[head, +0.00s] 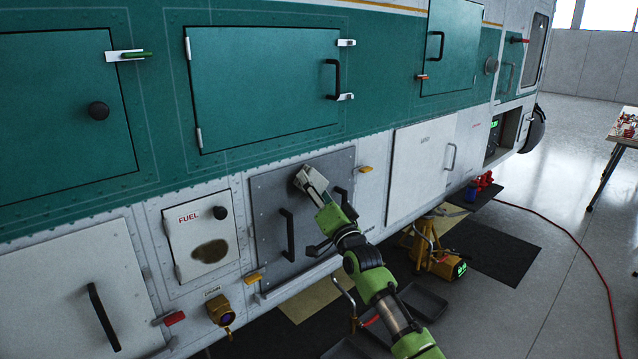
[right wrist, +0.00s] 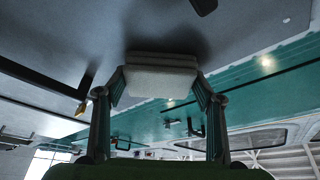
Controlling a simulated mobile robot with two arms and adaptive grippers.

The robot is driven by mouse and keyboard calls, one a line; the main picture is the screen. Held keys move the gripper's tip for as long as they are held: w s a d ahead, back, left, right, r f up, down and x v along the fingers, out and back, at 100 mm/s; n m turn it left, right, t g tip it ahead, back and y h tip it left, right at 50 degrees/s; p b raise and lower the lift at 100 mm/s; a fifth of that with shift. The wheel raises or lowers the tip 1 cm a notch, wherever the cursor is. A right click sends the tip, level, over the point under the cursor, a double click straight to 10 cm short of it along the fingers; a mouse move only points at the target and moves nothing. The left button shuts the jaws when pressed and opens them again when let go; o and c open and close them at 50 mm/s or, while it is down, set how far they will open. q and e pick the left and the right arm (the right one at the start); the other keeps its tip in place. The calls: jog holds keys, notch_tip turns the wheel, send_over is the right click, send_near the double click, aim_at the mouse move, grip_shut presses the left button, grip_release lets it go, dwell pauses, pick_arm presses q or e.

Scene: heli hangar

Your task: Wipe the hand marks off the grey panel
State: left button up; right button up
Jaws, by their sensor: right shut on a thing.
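The grey panel (head: 267,212) is set in the lower side of the aircraft, with black handles (head: 288,235) on it. It fills the upper left of the right wrist view (right wrist: 60,40). My right gripper (head: 318,194) is at the panel's upper middle, shut on a white pad (head: 309,180). In the right wrist view the pad (right wrist: 160,82) sits between both fingers, its far face at or very near the panel, with a dark shadow around it. I cannot make out clear hand marks; my arm hides part of the panel. My left gripper is not in view.
Left of the panel is a white FUEL door (head: 196,222) with a brown stain (head: 210,251). A yellow latch (head: 365,169) sticks out at the panel's right edge. A yellow stand (head: 430,245) and a dark tray (head: 422,300) are below. A red hose (head: 575,245) crosses the floor.

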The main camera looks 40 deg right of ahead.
jog(key=shift+s+a+p, duration=0.15)
jog(key=shift+a+p, duration=1.3)
jog(key=shift+a, duration=0.55)
jog(key=shift+a+p, duration=0.8)
jog(key=shift+a, duration=0.4)
jog(key=shift+s+a+p, duration=0.1)
jog(key=shift+a+p, duration=0.25)
jog(key=shift+a, duration=0.5)
jog(key=shift+s+d+p, duration=0.1)
jog(key=shift+s+p, duration=0.4)
jog(key=shift+s, duration=0.1)
jog(key=p, duration=0.2)
send_near(301, 189)
jog(key=shift+w+a+r, duration=0.35)
jog(key=shift+w+r, duration=0.15)
jog(key=shift+w, duration=0.15)
jog(key=shift+w+a+r, duration=0.3)
jog(key=shift+w+r, duration=0.15)
jog(key=shift+w, duration=0.2)
